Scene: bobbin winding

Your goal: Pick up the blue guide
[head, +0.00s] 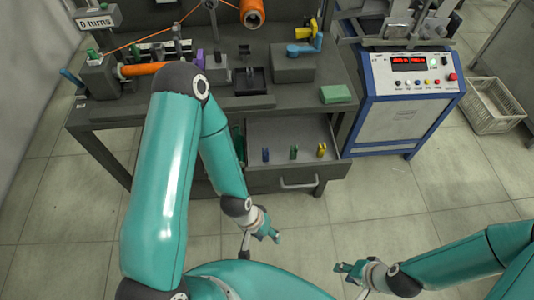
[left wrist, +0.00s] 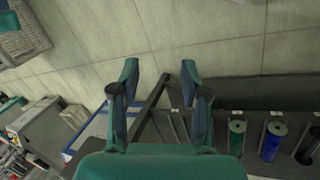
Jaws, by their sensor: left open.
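The small blue guide (head: 265,154) stands in the open drawer (head: 333,163), left of a green guide (head: 293,152) and a yellow guide (head: 321,149). My left gripper (head: 271,236) is open and empty, in front of the drawer and apart from the guides. In the left wrist view its two teal fingers (left wrist: 158,88) are spread, with floor and the drawer's edge behind them. My right gripper (head: 350,268) appears open and empty over the floor at the lower right.
The workbench (head: 225,105) carries winding parts and a green block (head: 336,94). A blue-framed control box (head: 412,95) and a crate (head: 492,108) stand right. Floor before the drawer is clear.

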